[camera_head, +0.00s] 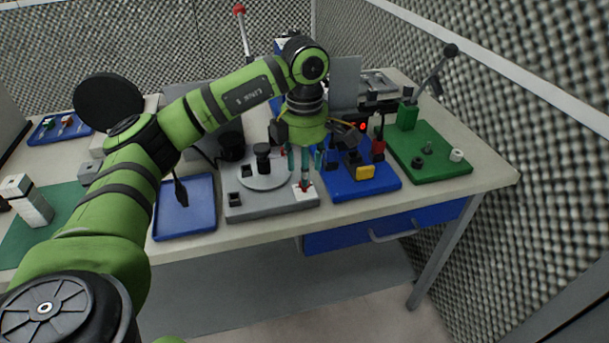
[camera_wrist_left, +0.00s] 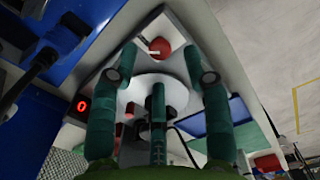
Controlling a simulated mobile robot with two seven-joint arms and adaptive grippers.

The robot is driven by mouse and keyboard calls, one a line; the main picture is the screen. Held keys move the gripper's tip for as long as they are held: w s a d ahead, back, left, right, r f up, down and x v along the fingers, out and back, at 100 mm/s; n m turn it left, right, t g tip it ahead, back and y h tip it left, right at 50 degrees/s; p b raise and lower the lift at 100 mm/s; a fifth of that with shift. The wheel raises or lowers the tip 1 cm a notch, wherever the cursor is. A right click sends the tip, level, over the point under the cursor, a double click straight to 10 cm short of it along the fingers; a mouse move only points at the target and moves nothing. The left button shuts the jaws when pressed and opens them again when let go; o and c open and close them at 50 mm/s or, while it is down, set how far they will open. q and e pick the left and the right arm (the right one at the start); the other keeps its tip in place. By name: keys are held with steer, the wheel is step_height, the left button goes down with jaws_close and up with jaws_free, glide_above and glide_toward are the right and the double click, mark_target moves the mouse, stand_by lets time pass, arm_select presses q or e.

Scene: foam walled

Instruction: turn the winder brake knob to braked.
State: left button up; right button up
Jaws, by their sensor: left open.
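The winder is a grey base (camera_head: 272,207) with a pale round disc and black posts on it, in the middle of the bench. At its front right corner a red knob (camera_head: 305,185) stands on a small white plate; I take it to be the brake knob. The knob also shows in the left wrist view (camera_wrist_left: 160,46), near the top between my fingers. My left gripper (camera_head: 304,168) points down just above the knob, its teal fingers spread open and empty. I cannot tell the knob's setting or whether a finger touches it. My right gripper is out of view.
A blue fixture (camera_head: 377,187) with a yellow block and red display stands close to the right of the winder. A green fixture (camera_head: 452,168) with a tall lever is farther right. Foam walls close off the back and right.

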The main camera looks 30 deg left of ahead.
arm_select(q)
step_height(320, 180, up, 8)
steer(key=shift+r, duration=0.2)
stand_by(0.6)
